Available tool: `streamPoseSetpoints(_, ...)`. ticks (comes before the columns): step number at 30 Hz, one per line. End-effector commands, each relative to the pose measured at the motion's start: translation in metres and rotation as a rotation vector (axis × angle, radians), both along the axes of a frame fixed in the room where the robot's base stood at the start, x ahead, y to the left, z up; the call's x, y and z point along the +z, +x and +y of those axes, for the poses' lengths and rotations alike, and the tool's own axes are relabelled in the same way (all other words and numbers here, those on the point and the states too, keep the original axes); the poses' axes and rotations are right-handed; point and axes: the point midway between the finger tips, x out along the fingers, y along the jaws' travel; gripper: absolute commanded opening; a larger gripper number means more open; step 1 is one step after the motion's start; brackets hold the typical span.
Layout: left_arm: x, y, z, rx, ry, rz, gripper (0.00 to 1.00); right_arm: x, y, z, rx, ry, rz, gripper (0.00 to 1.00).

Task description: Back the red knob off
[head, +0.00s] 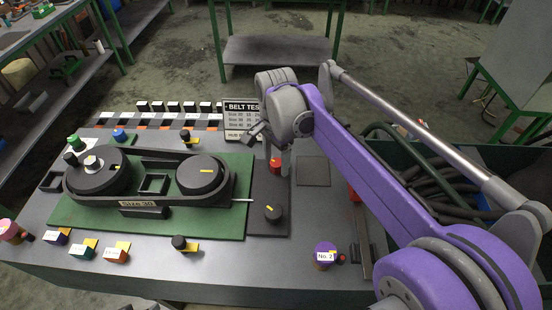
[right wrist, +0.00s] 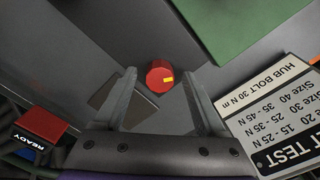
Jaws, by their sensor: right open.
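The red knob (head: 275,166) stands on a dark strip right of the belt drive, partly hidden by my right gripper (head: 271,147). The fingers are open and empty, and I see no contact. I cannot tell how far the tips are above the knob. My left gripper is not in view.
The belt drive with two black pulleys (head: 201,172) sits on a green plate (head: 100,221) to the left. A black knob (head: 272,213) is nearer on the dark strip. The belt test sign (head: 239,117) stands close behind my gripper. A red READY block (right wrist: 40,135) shows in the wrist view.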

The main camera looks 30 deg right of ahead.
Motion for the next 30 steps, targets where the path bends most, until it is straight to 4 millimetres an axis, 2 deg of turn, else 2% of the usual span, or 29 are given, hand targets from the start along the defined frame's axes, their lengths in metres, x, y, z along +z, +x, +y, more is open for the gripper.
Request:
streamPoseSetpoints(2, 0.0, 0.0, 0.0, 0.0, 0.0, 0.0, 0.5, 0.0002, 0.0001, 0.0, 0.0, 0.0, 0.0, 0.69)
streamPoseSetpoints(12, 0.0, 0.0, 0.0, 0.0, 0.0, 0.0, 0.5, 0.0004, 0.0001, -0.0001, 0.0, 0.0, 0.0, 0.08)
streamPoseSetpoints(14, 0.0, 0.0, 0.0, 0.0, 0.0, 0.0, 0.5, 0.0004, 0.0001, -0.0001, 0.0, 0.0, 0.0, 0.0)
streamPoseSetpoints(23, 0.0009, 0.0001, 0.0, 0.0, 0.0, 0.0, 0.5, 0.0007, 0.0001, -0.0002, 0.022, 0.0, 0.0, 0.0)
streamPoseSetpoints(30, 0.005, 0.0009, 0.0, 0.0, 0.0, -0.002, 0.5, 0.0012, 0.0001, -0.0002, 0.132, 0.0, 0.0, 0.0)
